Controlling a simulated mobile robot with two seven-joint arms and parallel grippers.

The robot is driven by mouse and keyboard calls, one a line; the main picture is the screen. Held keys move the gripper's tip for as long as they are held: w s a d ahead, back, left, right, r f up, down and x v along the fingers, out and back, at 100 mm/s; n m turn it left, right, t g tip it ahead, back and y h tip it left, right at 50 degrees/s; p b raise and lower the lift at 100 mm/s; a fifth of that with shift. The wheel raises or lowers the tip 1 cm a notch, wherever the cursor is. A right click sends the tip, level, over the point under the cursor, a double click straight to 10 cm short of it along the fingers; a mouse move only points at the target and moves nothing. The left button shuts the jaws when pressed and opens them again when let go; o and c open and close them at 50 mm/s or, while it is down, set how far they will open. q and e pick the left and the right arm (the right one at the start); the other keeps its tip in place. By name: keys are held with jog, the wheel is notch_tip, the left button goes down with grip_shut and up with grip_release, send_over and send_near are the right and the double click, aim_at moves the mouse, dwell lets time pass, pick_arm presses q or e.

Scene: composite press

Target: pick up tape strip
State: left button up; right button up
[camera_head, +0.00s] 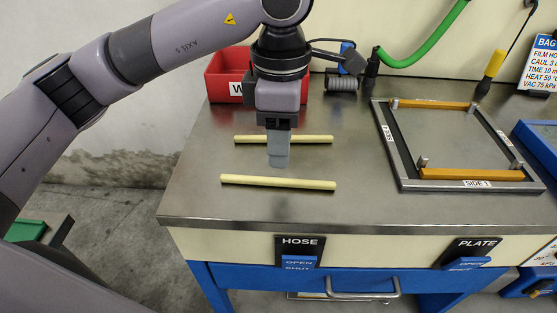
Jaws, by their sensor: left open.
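Two pale yellow strips, which look like the tape strips, lie on the metal tabletop. The nearer strip (310,184) lies close to the front edge, slightly slanted. The farther strip (310,139) lies behind it, and its middle is partly hidden by my gripper. My left gripper (278,160) points down from above, with its tips showing between the two strips in the picture. It is open, with nothing seen in it. Its height over the table is hard to judge. My right gripper is out of view.
A dark metal frame (398,154) with orange bars lies to the right. A red bin (221,78) stands behind my left gripper. A green hose (430,45) and a yellow-handled tool (493,66) are at the back. The tabletop between strips and frame is clear.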

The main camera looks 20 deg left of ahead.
aim_at(282, 180)
pick_arm(q)
jog(key=shift+d+f, duration=0.2)
jog(key=shift+f, duration=3.25)
grip_shut()
